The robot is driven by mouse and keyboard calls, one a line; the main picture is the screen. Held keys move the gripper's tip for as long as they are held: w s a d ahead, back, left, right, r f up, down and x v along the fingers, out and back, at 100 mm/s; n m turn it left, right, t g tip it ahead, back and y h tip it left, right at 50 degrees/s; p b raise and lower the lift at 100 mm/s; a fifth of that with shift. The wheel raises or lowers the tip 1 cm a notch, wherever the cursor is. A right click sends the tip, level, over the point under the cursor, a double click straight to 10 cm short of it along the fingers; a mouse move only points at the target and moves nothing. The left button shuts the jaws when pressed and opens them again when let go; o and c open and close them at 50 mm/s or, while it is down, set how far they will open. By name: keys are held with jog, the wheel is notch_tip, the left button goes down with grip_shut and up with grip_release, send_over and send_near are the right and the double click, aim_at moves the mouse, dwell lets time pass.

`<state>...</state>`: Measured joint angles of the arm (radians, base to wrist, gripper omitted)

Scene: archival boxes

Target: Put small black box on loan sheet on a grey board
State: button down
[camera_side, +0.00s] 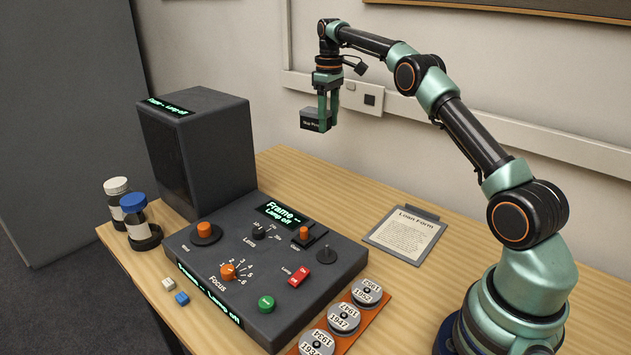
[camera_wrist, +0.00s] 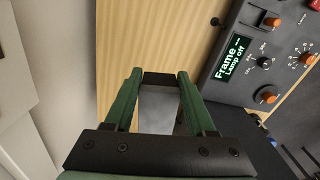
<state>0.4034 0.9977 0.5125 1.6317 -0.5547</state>
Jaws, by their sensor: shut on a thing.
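My gripper (camera_side: 328,122) is raised high above the back of the table, in the upper middle of the side view. It is shut on a small black box (camera_side: 311,121) with a pale label on its side. In the wrist view the dark box (camera_wrist: 159,78) shows between the green fingertips of my gripper (camera_wrist: 158,80). The loan sheet (camera_side: 404,231), headed "Loan Form", lies flat on a grey board (camera_side: 434,214). The board is on the table to the right of the control panel, well below and to the right of the box. Nothing lies on the sheet.
A dark control panel (camera_side: 340,262) with knobs stands left of the board, with a tall dark cabinet (camera_side: 225,150) behind it. Two bottles (camera_side: 134,209) stand far left. The table around the board is clear.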

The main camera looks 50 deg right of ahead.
jog(key=s+d+r, duration=0.3)
jog(key=s, duration=0.3)
jog(key=m, duration=0.2)
send_over(420, 238)
notch_tip(420, 238, down, 3)
notch_tip(420, 238, down, 20)
jog(key=shift+f, duration=0.15)
jog(key=shift+c, duration=1.1)
grip_release()
